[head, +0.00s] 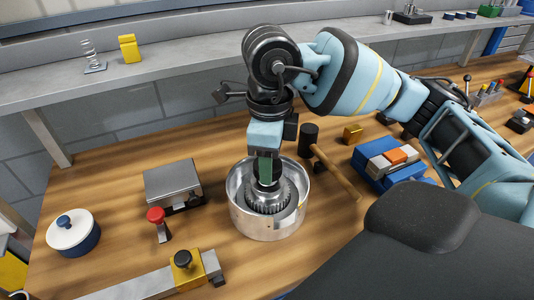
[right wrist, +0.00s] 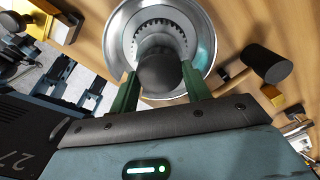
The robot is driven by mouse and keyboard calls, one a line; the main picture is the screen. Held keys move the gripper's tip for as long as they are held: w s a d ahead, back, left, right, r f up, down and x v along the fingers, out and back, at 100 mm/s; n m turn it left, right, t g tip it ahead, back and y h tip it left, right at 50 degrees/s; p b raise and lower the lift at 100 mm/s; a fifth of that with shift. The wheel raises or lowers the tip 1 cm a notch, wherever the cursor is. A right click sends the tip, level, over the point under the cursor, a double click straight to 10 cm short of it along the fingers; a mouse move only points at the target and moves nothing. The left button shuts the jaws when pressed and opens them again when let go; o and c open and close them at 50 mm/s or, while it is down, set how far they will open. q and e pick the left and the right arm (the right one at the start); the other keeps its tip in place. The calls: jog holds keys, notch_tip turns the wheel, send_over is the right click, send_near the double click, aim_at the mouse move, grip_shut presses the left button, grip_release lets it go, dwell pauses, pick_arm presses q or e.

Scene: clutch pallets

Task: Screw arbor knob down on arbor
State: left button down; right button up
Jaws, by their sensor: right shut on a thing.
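The arbor knob (right wrist: 160,72) is a dark round ball in the right wrist view, between the two green fingers. My right gripper (head: 266,180) points straight down over the open silver drum (head: 262,227) and is shut on the knob. The drum stands upright on the bench; toothed clutch plates (head: 268,202) lie inside it around the centre. The drum also shows in the right wrist view (right wrist: 207,42). The arbor itself is hidden under the knob and fingers, so I cannot tell how far the knob sits down. My left gripper is not in view.
A mallet (head: 335,170) lies close to the drum's right side. A grey metal block (head: 172,182) and a red-knobbed tool (head: 157,220) are to the left. A white and blue lidded pot (head: 73,232) stands far left. Blue blocks (head: 375,176) lie to the right.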

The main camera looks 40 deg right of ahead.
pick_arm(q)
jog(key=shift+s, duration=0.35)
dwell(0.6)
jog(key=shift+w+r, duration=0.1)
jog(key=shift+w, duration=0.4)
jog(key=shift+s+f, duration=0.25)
pick_arm(e)
jog(key=shift+f, duration=0.4)
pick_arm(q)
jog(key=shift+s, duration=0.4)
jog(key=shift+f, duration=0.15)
pick_arm(e)
jog(key=shift+f, duration=0.2)
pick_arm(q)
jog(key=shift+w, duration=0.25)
pick_arm(e)
jog(key=shift+f, duration=0.2)
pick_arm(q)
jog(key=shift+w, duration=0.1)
